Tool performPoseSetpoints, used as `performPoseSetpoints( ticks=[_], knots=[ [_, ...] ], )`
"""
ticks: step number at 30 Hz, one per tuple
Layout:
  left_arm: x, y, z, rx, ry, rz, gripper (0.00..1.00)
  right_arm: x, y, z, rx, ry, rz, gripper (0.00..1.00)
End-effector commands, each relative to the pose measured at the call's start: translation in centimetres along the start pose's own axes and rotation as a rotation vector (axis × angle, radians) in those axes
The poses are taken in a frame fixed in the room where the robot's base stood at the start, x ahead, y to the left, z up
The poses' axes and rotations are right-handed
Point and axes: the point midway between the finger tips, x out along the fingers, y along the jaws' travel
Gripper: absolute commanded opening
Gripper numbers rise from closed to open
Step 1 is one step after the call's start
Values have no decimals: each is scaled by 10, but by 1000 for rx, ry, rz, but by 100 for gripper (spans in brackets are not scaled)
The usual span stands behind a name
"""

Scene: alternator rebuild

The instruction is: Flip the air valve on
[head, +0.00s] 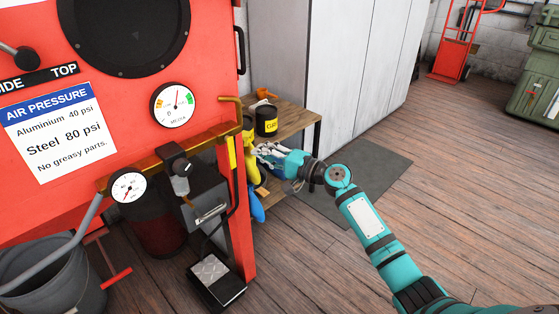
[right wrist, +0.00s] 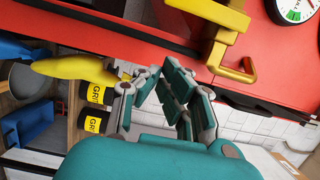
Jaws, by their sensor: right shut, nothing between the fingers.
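A brass-yellow pipe (head: 175,152) runs along the front of the red cabinet and bends at its right corner. A short yellow bar (head: 232,152) hangs at that corner and may be the valve lever. In the right wrist view a yellow hooked handle (right wrist: 240,76) shows against the red panel, below a yellow fitting (right wrist: 208,8). I cannot tell whether the valve is on or off. My right gripper (head: 261,150) is shut and empty just right of the corner. In the right wrist view its fingertips (right wrist: 157,72) are close together, apart from the handle. My left gripper is out of view.
A yellow glove-like item (head: 253,166) and a blue one hang by the cabinet's right side. A black can (head: 266,119) stands on a wooden bench (head: 297,120) behind. A pressure gauge (head: 128,187) and a foot pedal (head: 213,271) are at the front.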

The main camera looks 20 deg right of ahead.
Motion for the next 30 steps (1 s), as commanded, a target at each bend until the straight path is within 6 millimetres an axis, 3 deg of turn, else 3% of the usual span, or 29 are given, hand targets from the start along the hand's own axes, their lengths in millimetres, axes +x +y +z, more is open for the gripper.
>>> performPoseSetpoints(
  ticks=[1,6,10,30],
  knots=[
    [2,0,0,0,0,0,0,11,0,0,0,-1,-2,0],
    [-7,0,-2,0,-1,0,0,13,-1,27,-1,-1,2,0],
    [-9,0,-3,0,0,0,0,16,-1,36,-1,0,0,0],
    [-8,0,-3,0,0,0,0,17,2,42,43,1,-10,0]
  ],
)
